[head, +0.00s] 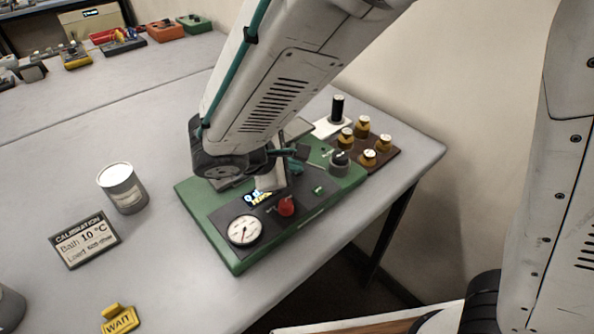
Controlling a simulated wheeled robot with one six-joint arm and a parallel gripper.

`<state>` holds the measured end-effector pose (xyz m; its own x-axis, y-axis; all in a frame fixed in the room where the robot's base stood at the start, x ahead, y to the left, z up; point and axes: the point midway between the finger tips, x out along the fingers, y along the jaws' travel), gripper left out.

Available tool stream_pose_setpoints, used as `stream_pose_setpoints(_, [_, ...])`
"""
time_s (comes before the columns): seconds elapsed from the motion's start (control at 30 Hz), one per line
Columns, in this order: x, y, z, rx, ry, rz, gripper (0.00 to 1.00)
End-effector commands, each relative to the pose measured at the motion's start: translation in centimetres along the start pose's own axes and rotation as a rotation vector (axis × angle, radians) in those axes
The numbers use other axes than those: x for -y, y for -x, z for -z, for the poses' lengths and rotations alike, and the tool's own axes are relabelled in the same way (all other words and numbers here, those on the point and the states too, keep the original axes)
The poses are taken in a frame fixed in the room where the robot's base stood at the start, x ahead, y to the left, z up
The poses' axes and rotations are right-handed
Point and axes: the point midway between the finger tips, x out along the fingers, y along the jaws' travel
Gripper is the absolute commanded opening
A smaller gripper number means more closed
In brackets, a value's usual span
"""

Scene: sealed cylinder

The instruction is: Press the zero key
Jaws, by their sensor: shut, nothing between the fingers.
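A green instrument panel (236,255) with a dark face lies on the grey table. It carries a round white dial gauge (244,230), a small lit display (257,198), a red knob or button (286,206), a small green key (319,190) and a dark round knob (339,162). I cannot read which key is the zero key. My gripper (284,163) is low over the back middle of the panel, shut and empty. My arm and wrist cover part of the panel behind the display. I cannot tell whether the fingertips touch the panel.
A brown block with several brass weights (369,157) and a black cylinder (337,109) on a white base stand behind the panel. A grey can (122,187), a calibration sign (84,240) and a yellow WAIT sign (119,320) stand left. The table between is clear.

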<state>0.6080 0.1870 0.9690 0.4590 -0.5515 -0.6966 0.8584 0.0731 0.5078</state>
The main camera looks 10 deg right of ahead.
Motion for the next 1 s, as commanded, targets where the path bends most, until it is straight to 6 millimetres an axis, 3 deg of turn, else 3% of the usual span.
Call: stream_pose_setpoints(1.0, [-1.3,1.7,-1.2,0.0,-0.001,-0.001,0.0])
